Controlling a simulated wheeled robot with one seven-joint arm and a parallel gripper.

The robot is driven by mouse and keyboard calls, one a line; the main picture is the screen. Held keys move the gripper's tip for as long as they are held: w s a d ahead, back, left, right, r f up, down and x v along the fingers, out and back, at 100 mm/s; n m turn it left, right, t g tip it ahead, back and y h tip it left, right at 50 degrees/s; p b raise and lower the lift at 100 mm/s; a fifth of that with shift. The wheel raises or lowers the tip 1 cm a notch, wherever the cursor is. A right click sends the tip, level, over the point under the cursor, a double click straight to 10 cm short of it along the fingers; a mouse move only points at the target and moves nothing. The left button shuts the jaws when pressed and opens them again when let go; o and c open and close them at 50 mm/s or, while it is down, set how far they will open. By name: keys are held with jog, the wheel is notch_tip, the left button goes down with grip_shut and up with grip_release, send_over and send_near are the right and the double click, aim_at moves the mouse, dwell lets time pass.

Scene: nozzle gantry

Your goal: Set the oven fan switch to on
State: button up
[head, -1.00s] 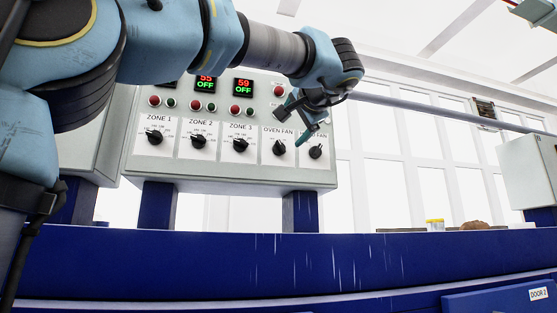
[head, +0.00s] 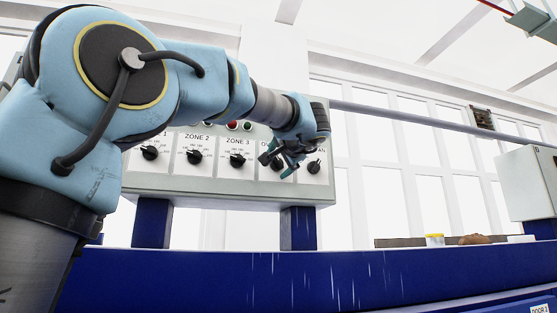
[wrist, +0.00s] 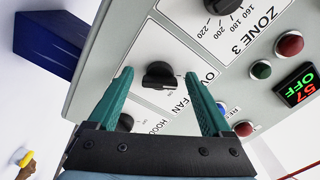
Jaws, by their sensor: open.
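The oven fan switch is a black rotary knob on a white label plate of the grey control panel (head: 220,190). In the wrist view the knob (wrist: 159,75) lies between my two teal fingertips, with a gap on each side. I cannot tell its setting or how far the fingertips are from the panel. My gripper (wrist: 158,76) is open and empty. In the head view my gripper (head: 278,165) is in front of the oven fan position and hides most of that knob and its label.
The Zone 3 knob (head: 238,160) is left of my gripper and the hood fan knob (head: 314,166) is right of it. Red and green buttons sit above. A blue beam (head: 220,275) runs below the panel. A grey rail (head: 420,117) extends to the right.

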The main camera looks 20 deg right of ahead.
grip_shut()
dwell(0.7)
